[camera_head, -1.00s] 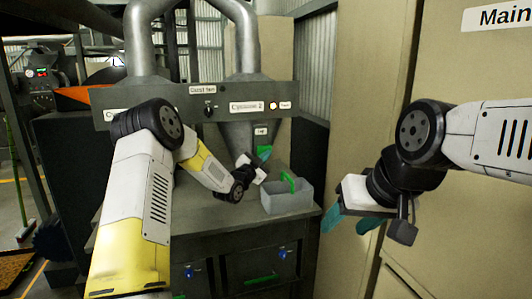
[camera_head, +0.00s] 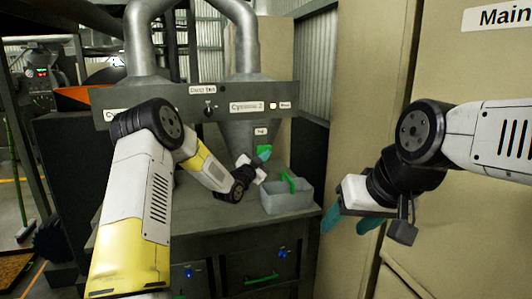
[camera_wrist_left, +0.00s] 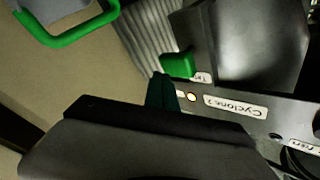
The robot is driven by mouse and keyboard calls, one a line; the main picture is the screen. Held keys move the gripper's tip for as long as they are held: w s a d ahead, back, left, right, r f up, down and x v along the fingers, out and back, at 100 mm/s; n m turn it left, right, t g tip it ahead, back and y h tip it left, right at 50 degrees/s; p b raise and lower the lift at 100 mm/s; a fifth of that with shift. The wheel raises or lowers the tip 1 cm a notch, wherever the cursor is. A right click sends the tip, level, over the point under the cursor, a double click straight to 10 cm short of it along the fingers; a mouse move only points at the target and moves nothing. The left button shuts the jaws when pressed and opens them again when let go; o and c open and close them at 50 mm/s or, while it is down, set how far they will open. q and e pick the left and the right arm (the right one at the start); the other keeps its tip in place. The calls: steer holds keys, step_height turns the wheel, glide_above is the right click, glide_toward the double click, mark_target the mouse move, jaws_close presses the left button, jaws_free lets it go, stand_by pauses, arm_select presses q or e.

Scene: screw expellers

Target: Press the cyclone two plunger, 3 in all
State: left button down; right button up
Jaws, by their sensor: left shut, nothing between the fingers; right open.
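The Cyclone 2 cone (camera_head: 238,134) hangs under the grey panel. A green block (camera_head: 264,150), probably the plunger, shows on it below a small white label (camera_head: 261,131). The green block (camera_wrist_left: 178,65) also shows in the left wrist view, just beyond the fingertips. My left gripper (camera_head: 263,158) is shut and empty, with its teal fingertips close to the green block. I cannot tell whether they touch it. The shut fingers (camera_wrist_left: 163,91) show in the left wrist view. My right gripper (camera_head: 349,222) is open and empty, at the right by the beige cabinet.
The panel (camera_head: 160,103) carries a Cyclone 2 sign (camera_head: 247,107) and a lit lamp (camera_head: 273,106). A grey bin with a green handle (camera_head: 287,200) stands on the bench right of my left gripper. The beige cabinet (camera_head: 360,70) fills the right side.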

arm_select(q)
steer(key=shift+w, duration=0.15)
stand_by(0.6)
steer(key=shift+w+a, duration=0.1)
steer(key=shift+w, duration=0.15)
steer(key=shift+w+a, duration=0.2)
steer(key=shift+w, duration=0.35)
steer(key=shift+w+a, duration=0.2)
steer(key=shift+w, duration=0.35)
stand_by(1.1)
stand_by(0.3)
steer(key=shift+s+d, duration=0.25)
steer(key=shift+s, duration=0.5)
steer(key=shift+s+d, duration=0.25)
steer(key=shift+s, duration=0.5)
steer(key=shift+s+d, duration=0.25)
steer(key=shift+s, duration=0.55)
steer(key=shift+s+d, duration=0.3)
steer(key=shift+s, duration=0.5)
steer(key=shift+s+d, duration=0.25)
steer(key=shift+s, duration=0.55)
